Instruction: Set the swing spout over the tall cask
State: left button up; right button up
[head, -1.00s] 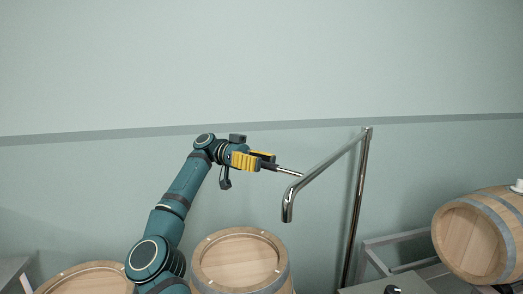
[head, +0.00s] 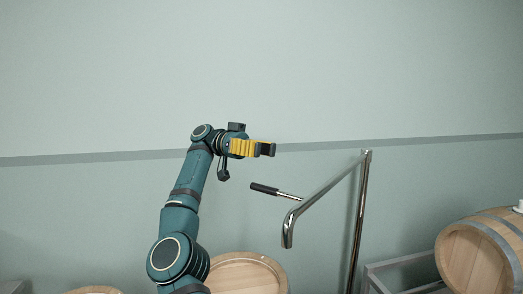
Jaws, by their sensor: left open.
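The swing spout (head: 322,194) is a shiny steel pipe on an upright post (head: 358,225). Its arm slopes down to the left and ends in a downturned tip, above and just right of an upright wooden cask (head: 248,274). A black-gripped handle (head: 265,189) sticks out to the left from the spout near its tip. My left gripper (head: 268,148), with yellow and black fingers, is open and empty, above the handle and apart from it. My right gripper is not in view.
Another cask top (head: 96,291) shows at the bottom left edge. A barrel (head: 482,250) lies on its side at the right by a grey metal frame (head: 400,262). The wall behind is plain, and the space above the gripper is free.

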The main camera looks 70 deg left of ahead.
pick_arm(q)
grip_shut()
jog(key=s+d+r+y+p, duration=0.2)
jog(key=s+d+r+y, duration=0.3)
jog(key=d+r, duration=0.25)
jog(key=w+d+r+m+g+y+p, duration=0.1)
jog(key=d+y, duration=0.2)
jog(key=d, duration=0.2)
jog(key=w+d+r+g+y+p, duration=0.1)
jog(key=d+y+p, duration=0.1)
jog(key=d, duration=0.3)
jog(key=w+d+f+m+g+y+p, duration=0.1)
jog(key=w+d+f+g+y+p, duration=0.1)
jog(key=w+d+f+g+y, duration=0.3)
notch_tip(320, 180, down, 10)
jog(key=w+d+m+g+y+p, duration=0.2)
jog(key=d+g+p, duration=0.1)
jog(key=g, duration=0.2)
jog(key=s+a+f+b, duration=0.1)
jog(key=s+a+f, duration=0.2)
jog(key=a+f, duration=0.3)
jog(key=shift+a+f+m, duration=0.15)
jog(key=shift+f+m, duration=0.15)
jog(key=shift+f, duration=1.6)
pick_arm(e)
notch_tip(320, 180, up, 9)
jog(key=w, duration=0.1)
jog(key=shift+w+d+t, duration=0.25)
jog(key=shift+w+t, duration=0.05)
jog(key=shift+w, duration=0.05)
